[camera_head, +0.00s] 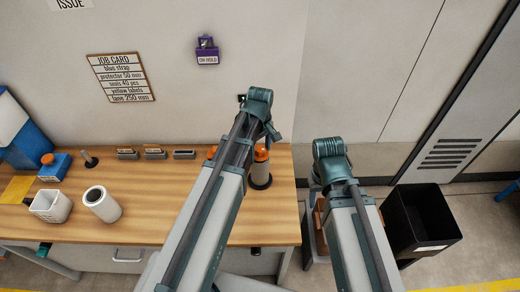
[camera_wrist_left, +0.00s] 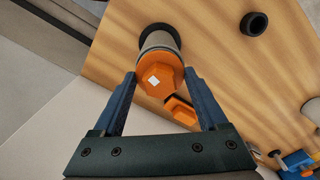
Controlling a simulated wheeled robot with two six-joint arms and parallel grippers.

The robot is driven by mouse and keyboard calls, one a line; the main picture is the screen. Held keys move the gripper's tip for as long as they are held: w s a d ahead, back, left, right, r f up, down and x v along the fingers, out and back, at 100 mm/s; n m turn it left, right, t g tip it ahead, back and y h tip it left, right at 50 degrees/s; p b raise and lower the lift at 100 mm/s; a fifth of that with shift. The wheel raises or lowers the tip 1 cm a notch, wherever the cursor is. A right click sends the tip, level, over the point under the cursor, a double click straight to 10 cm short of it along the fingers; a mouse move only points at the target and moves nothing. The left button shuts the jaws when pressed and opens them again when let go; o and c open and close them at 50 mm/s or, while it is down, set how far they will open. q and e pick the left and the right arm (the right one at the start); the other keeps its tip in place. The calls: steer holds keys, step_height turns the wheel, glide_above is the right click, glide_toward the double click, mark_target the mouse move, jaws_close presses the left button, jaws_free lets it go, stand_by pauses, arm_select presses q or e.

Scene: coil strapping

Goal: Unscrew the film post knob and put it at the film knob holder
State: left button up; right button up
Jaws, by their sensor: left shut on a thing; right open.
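The orange film post knob (camera_wrist_left: 158,82), hexagonal with a pale square on top, is between the fingers of my left gripper (camera_wrist_left: 160,76) in the left wrist view. It sits at the top of the pale film roll (camera_wrist_left: 160,40) on its post, which has a dark round base. In the head view the knob (camera_head: 261,154) and roll (camera_head: 260,174) stand near the bench's right end, partly behind my left arm. A second orange piece (camera_wrist_left: 181,109) lies beyond the knob; I cannot tell if it is the knob holder. My right gripper (camera_head: 316,182) is right of the bench, its fingers unclear.
A black bin (camera_head: 422,222) stands on the floor at the right. The bench's middle is mostly clear.

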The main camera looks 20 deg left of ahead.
arm_select(q)
jaws_close()
steer(key=n, duration=0.4)
steer(key=shift+n, duration=0.3)
steer(key=n, duration=0.3)
steer(key=shift+n, duration=0.3)
steer(key=shift+n, duration=0.5)
steer(key=n, duration=0.6)
steer(key=shift+n, duration=0.3)
steer(key=shift+n, duration=2.1)
